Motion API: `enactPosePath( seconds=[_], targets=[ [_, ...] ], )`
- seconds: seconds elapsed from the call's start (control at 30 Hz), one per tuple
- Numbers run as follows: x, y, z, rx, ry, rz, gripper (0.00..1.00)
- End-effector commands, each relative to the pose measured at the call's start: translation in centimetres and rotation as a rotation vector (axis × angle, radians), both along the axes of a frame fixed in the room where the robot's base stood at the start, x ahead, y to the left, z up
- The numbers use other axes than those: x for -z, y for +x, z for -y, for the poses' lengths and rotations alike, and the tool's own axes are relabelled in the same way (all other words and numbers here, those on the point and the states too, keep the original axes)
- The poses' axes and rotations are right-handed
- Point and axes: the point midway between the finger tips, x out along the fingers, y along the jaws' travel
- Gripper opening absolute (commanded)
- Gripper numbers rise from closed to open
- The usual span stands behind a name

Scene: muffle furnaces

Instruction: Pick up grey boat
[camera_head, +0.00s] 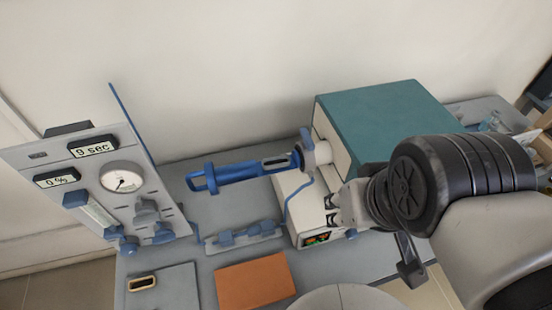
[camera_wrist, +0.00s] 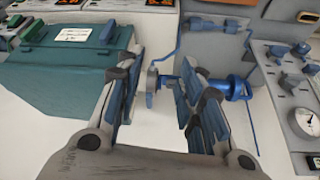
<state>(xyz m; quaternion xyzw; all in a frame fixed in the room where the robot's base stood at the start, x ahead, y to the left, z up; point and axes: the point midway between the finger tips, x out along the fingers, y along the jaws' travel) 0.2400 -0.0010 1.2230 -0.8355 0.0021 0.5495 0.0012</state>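A small boat (camera_head: 142,284) with a tan rim and dark inside lies on a grey plate (camera_head: 175,284) at the front left of the bench in the head view. It seems to show also at the top right edge of the wrist view (camera_wrist: 307,17). My gripper (camera_head: 334,210) is well to the right of the boat, above the front of the furnace unit. In the wrist view my gripper (camera_wrist: 159,76) has its fingers spread apart with nothing held between them.
A teal-topped furnace (camera_head: 385,120) stands right of centre, with a blue tube fitting (camera_head: 245,172) sticking out leftward. A gauge panel (camera_head: 100,185) stands at left. A blue-fitted rack (camera_head: 243,237) and an orange mat (camera_head: 254,283) lie between the boat and my gripper.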

Motion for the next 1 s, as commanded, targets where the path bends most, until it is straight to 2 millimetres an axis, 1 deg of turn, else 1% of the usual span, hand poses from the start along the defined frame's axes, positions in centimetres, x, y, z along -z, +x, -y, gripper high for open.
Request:
enactPosePath(
  seconds=[0.03, 0.07, 0.17, 0.27, 0.3, 0.37, 0.4, 0.47, 0.5, 0.57, 0.6, 0.67, 0.7, 0.8, 0.9, 1.0],
  targets=[
    [-0.2, 0.2, 0.0, 0.009, 0.005, -0.004, 0.4],
    [-0.4, 0.4, -0.1, 0.018, 0.01, -0.008, 0.42],
    [-1.6, 1.9, -0.4, 0.093, 0.046, -0.035, 0.49],
    [-3.1, 4.7, -1.0, 0.227, 0.1, -0.079, 0.5],
    [-3.7, 5.9, -1.3, 0.29, 0.124, -0.1, 0.5],
    [-4.4, 8.0, -1.8, 0.391, 0.158, -0.131, 0.5],
    [-4.7, 9.4, -2.2, 0.457, 0.177, -0.151, 0.5],
    [-5.0, 11.5, -2.8, 0.559, 0.205, -0.18, 0.5],
    [-5.1, 12.9, -3.3, 0.628, 0.221, -0.198, 0.5],
    [-5.0, 15.0, -4.0, 0.732, 0.241, -0.226, 0.5],
    [-4.8, 16.4, -4.6, 0.801, 0.252, -0.244, 0.5],
    [-4.3, 18.4, -5.4, 0.907, 0.266, -0.266, 0.5],
    [-3.9, 19.7, -6.0, 0.976, 0.273, -0.28, 0.5],
    [-2.5, 22.5, -7.3, 1.135, 0.284, -0.308, 0.5],
    [-1.2, 24.5, -8.4, 1.263, 0.288, -0.324, 0.5],
    [-0.2, 25.7, -9.1, 1.347, 0.29, -0.332, 0.5]
  ],
)
